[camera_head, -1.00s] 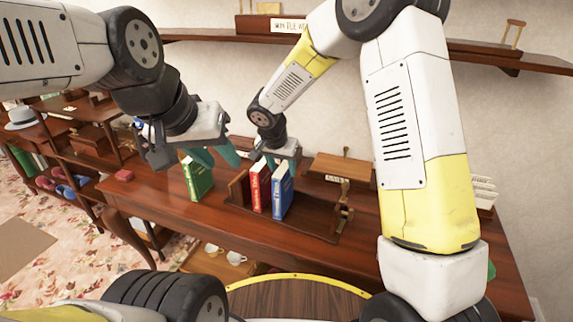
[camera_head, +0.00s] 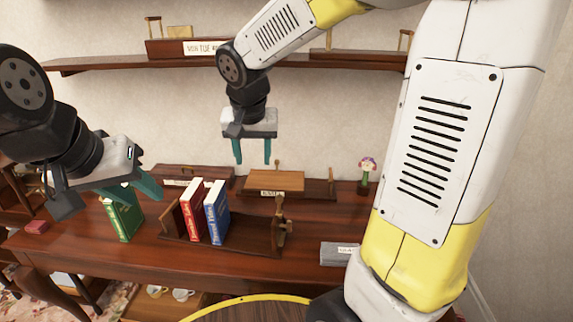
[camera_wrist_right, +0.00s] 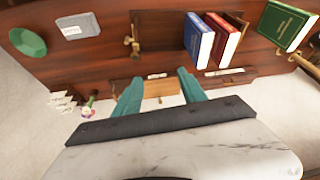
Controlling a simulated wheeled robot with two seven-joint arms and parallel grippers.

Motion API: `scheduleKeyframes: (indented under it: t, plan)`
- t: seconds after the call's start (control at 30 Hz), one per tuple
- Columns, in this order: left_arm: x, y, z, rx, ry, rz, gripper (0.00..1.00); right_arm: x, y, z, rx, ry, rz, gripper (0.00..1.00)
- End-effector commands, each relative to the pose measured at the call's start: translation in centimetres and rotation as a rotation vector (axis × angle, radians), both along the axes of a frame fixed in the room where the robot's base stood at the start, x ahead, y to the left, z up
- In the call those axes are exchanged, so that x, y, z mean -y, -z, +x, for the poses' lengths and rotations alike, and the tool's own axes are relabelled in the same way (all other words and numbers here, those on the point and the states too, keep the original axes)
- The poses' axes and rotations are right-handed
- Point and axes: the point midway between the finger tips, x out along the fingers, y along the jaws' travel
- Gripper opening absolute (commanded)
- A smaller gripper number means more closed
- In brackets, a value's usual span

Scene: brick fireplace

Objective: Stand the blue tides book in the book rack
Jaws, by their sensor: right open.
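The blue book (camera_head: 216,212) stands upright in the dark wooden book rack (camera_head: 255,238), to the right of the red book (camera_head: 192,209). The blue book also shows in the right wrist view (camera_wrist_right: 198,42). My right gripper (camera_head: 252,152) is open and empty, in the air above and behind the rack, apart from the books. Its teal fingers show spread in the right wrist view (camera_wrist_right: 160,90). My left gripper (camera_head: 135,190) is at the upper part of the green book (camera_head: 123,220), left of the rack. Its fingers look spread; the book partly hides behind them.
A brass figure (camera_head: 281,222) is at the rack's right end. A wooden stand (camera_head: 274,181), a flower vase (camera_head: 366,176) and a grey labelled box (camera_head: 339,253) are on the table. A small red box (camera_head: 36,227) lies far left. A shelf (camera_head: 120,63) runs above.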

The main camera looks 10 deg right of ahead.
Motion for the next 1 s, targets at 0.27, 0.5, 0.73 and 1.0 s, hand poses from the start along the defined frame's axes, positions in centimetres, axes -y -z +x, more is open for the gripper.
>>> scheduleKeyframes:
  t: [0.27, 0.5, 0.73, 1.0]
  plan:
    - [0.0, 0.0, 0.0, 0.000, 0.000, 0.000, 0.36, 6.7, -3.8, -10.5, 0.090, -0.144, 0.083, 0.49]
    - [0.0, 0.0, 0.0, 0.000, 0.000, 0.000, 0.36, 7.7, -4.1, -15.3, 0.175, -0.246, 0.117, 0.49]
    - [0.0, 0.0, 0.0, 0.000, 0.000, 0.000, 0.36, 7.7, -4.1, -16.0, 0.191, -0.267, 0.120, 0.49]
    - [0.0, 0.0, 0.0, 0.000, 0.000, 0.000, 0.36, 7.7, -4.1, -15.9, 0.191, -0.266, 0.119, 0.49]
